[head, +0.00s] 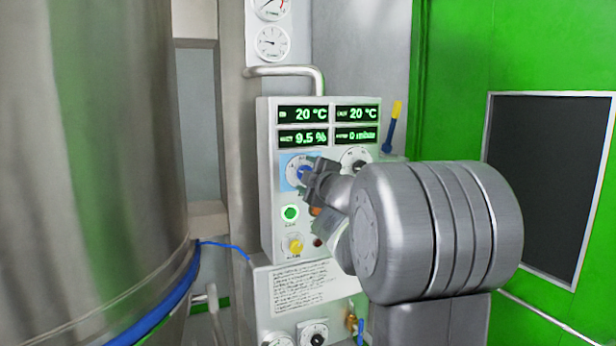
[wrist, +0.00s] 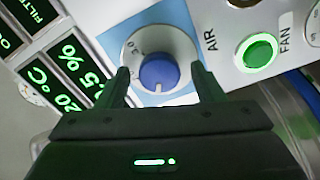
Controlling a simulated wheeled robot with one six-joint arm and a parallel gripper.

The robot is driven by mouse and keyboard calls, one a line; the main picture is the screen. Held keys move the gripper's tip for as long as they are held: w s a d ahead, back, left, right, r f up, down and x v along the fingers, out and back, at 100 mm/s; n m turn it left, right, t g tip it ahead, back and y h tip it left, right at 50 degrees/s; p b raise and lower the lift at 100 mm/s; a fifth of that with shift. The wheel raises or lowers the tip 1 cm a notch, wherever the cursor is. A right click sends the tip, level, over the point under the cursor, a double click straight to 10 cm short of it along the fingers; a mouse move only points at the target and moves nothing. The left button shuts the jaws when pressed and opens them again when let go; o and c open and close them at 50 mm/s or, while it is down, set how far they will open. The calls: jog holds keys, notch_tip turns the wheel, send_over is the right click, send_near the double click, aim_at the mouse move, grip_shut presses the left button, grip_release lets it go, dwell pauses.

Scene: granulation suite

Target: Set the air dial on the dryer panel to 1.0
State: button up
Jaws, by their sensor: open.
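The dryer panel (head: 266,190) is a pale grey box with green-lit displays in the head view. The air dial is a blue knob (wrist: 160,73) on a white round scale over a light blue square, with the word AIR beside it in the wrist view. In the head view the dial's scale (head: 291,171) is partly hidden by my gripper (head: 308,178). My gripper (wrist: 160,88) is open, with one finger on each side of the blue knob and gaps visible between them. The knob's white pointer mark faces my gripper in the wrist view. The scale value there cannot be read.
A lit green FAN button (wrist: 257,53) is near the dial; it also shows in the head view (head: 290,213). Another dial (head: 355,157) is to the right. A large steel vessel (head: 90,150) stands at left.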

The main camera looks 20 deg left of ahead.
jog(key=shift+d, duration=0.1)
jog(key=v, duration=1.3)
jog(key=shift+s+d, duration=0.2)
jog(key=shift+s, duration=0.1)
jog(key=shift+a, duration=0.1)
jog(key=x, duration=1.3)
jog(key=shift+w+a, duration=0.2)
jog(key=shift+w, duration=0.1)
